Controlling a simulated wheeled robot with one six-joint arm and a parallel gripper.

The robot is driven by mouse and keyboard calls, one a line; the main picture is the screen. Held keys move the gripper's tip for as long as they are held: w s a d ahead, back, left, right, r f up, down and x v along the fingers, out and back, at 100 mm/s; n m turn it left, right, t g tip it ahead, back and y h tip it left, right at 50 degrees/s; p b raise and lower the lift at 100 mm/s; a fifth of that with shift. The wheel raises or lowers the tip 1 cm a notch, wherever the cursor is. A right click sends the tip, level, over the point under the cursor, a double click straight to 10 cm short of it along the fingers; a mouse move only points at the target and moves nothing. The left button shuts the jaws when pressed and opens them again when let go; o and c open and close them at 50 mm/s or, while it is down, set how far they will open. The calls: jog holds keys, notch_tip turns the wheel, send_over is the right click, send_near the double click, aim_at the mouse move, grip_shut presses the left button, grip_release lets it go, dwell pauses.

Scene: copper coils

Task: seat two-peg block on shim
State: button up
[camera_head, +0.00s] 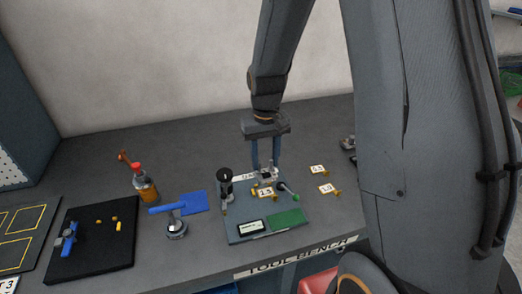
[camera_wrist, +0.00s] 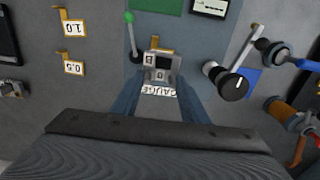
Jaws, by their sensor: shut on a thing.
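A grey metal block (camera_head: 268,175) is between the fingertips of my gripper (camera_head: 265,168), over the grey gauge plate (camera_head: 236,219). In the wrist view the block (camera_wrist: 159,62) bears dark letters, and my gripper (camera_wrist: 159,78) is shut on it from both sides. A brass shim with a white label (camera_head: 264,192) lies just in front of the block; its brass edge (camera_wrist: 163,50) shows beyond the block in the wrist view. The block's underside and pegs are hidden, so I cannot tell whether it touches the shim.
A green-knobbed lever (camera_head: 288,190) and a black-knobbed clamp (camera_head: 225,182) flank the block. Two labelled brass shims (camera_head: 318,169) (camera_head: 328,189) lie to the right. A blue-handled tool (camera_head: 175,220), an amber bottle (camera_head: 145,185) and a black mat (camera_head: 105,255) are left.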

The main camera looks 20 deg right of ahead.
aim_at(265, 171)
jog(key=shift+f+b, duration=1.5)
jog(key=shift+f, duration=0.25)
jog(key=shift+r+p, duration=0.1)
jog(key=shift+p, duration=0.4)
jog(key=shift+s+f+b, duration=0.1)
jog(key=shift+f+b, duration=0.4)
jog(key=shift+f, duration=1.2)
dwell(1.3)
jog(key=o, duration=1.7)
jog(key=shift+r, duration=0.1)
jog(key=shift+r+p, duration=2.8)
jog(key=shift+r, duration=0.65)
